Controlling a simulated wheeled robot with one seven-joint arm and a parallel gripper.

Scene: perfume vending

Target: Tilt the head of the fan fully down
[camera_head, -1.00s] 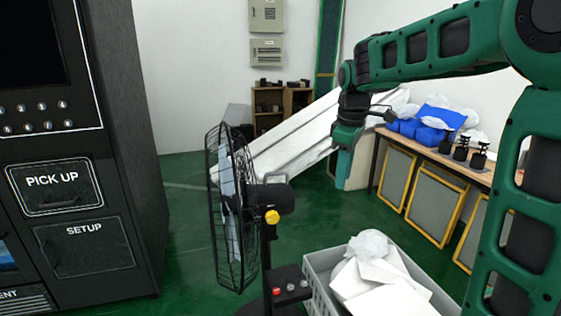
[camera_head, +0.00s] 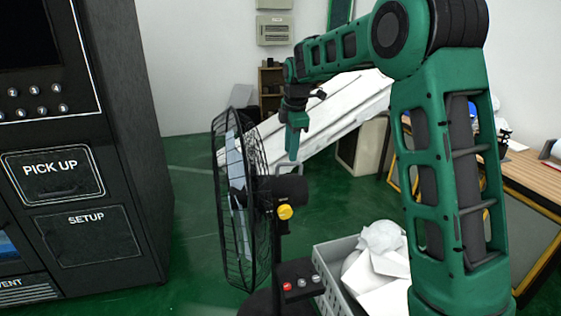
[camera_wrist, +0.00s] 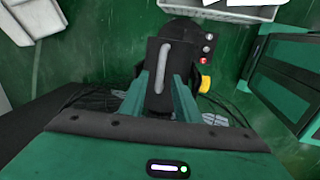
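The black fan stands upright in the head view, with its round wire cage (camera_head: 240,205) facing left toward the machine. Its dark motor housing (camera_head: 290,188) is behind the cage, with a grey handle loop on top and a yellow knob (camera_head: 285,212) on the near side. The head looks about level. My gripper (camera_head: 293,150) points down just above and behind the housing, apparently clear of it. In the wrist view, the green fingers of my gripper (camera_wrist: 163,82) are apart, with the dark housing and handle (camera_wrist: 163,65) seen between them. The yellow knob (camera_wrist: 205,84) shows to the right.
A grey crate (camera_head: 335,282) of white scraps stands right of the fan base, beside a small box with coloured buttons (camera_head: 299,280). A black vending machine (camera_head: 110,140) stands at left. White boards (camera_head: 345,115) lean behind. A wooden table (camera_head: 535,172) is at right.

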